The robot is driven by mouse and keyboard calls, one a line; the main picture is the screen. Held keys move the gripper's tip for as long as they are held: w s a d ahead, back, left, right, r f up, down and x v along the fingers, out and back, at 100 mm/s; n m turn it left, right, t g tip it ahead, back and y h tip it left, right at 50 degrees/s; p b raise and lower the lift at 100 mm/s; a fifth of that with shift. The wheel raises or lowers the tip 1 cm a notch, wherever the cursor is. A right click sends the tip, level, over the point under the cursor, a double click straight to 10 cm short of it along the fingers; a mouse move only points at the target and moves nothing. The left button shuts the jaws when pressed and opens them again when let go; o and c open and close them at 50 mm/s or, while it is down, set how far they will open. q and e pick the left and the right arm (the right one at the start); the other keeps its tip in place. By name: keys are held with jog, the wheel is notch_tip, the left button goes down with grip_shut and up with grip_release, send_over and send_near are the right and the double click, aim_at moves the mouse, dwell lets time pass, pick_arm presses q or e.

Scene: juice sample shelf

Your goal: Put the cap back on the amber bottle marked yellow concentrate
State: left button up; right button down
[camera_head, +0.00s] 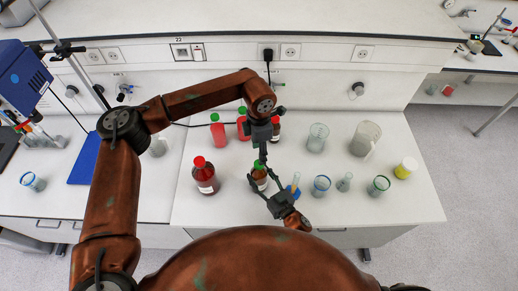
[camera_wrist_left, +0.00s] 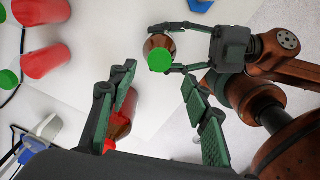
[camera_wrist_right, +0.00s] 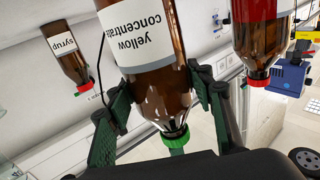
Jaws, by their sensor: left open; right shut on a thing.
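The amber bottle (camera_wrist_right: 158,85) marked "yellow concentrate" fills the middle of the right wrist view. My right gripper (camera_head: 266,184) is shut around its body, one finger on each side. A green cap (camera_wrist_left: 160,60) sits at the top of its neck; I cannot tell whether it is screwed tight. It also shows at the neck in the right wrist view (camera_wrist_right: 175,138). My left gripper (camera_wrist_left: 157,76) is open and empty, pointing down close above the cap. In the head view, the left gripper partly hides the bottle (camera_head: 259,177).
A dark red bottle with a red cap (camera_head: 205,178) stands just left of the amber bottle. Red bottles with green caps (camera_head: 217,133) and a brown bottle (camera_head: 276,129) stand behind. Beakers (camera_head: 318,138) and small glasses (camera_head: 321,185) stand to the right.

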pick_arm(q)
jog(key=n, duration=0.5)
jog(key=shift+r+n, duration=0.3)
jog(key=shift+r, duration=0.1)
jog(key=shift+f, duration=0.1)
send_over(259, 176)
jog(key=w, duration=0.3)
jog(key=shift+s+f, duration=0.15)
jog(key=shift+f, duration=3.75)
grip_shut()
jog(key=shift+o, duration=0.7)
grip_release()
jog(key=shift+r, duration=0.1)
